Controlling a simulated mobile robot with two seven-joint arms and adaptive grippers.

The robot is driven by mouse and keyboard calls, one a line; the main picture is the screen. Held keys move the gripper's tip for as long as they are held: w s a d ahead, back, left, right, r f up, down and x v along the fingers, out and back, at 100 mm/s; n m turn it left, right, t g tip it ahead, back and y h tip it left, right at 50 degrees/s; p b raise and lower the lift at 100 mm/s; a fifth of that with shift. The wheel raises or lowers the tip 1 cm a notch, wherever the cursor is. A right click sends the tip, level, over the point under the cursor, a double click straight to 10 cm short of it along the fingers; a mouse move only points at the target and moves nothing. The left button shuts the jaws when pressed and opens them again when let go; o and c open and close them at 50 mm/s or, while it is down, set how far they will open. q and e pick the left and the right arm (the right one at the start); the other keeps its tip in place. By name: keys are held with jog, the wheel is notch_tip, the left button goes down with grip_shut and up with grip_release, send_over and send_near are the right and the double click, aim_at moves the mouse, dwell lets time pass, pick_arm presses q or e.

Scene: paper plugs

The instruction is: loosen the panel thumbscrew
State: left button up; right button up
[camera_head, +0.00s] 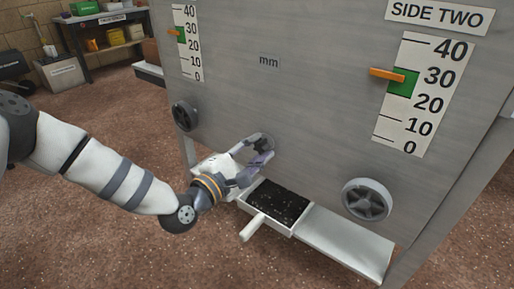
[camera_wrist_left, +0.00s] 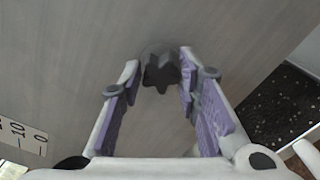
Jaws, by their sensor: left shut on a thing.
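The panel thumbscrew (camera_wrist_left: 160,72) is a dark, star-shaped knob on the grey metal panel (camera_head: 290,95). In the left wrist view it sits between the fingertips of my left gripper (camera_wrist_left: 160,78), whose purple pads are on either side of it. In the head view my left gripper (camera_head: 258,158) reaches the lower middle of the panel and covers most of the thumbscrew. The gripper is shut on the thumbscrew. My right gripper is not in view.
A tray of dark granules (camera_head: 248,202) with a white handle (camera_head: 252,228) lies below the gripper. Handwheels stick out at left (camera_head: 185,116) and right (camera_head: 367,200). Scales with orange pointers are above. A workbench (camera_head: 103,38) stands far back left.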

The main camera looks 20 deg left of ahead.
pick_arm(q)
jog(key=shift+f+n+b, duration=0.3)
jog(key=shift+n+b, duration=0.05)
jog(key=shift+n, duration=0.15)
jog(key=n+b, duration=0.1)
jog(key=n, duration=0.2)
jog(key=shift+n+b, duration=0.4)
jog(key=n+b, duration=0.1)
jog(key=n, duration=0.2)
jog(key=shift+f+b, duration=0.1)
jog(key=shift+b, duration=0.25)
jog(key=n+b, duration=0.2)
jog(key=n, duration=0.2)
jog(key=n+b, duration=0.2)
jog(key=n, duration=0.1)
jog(key=shift+r, duration=0.2)
jog(key=o, duration=1.1)
jog(key=shift+o, duration=0.2)
jog(key=shift+r, duration=0.1)
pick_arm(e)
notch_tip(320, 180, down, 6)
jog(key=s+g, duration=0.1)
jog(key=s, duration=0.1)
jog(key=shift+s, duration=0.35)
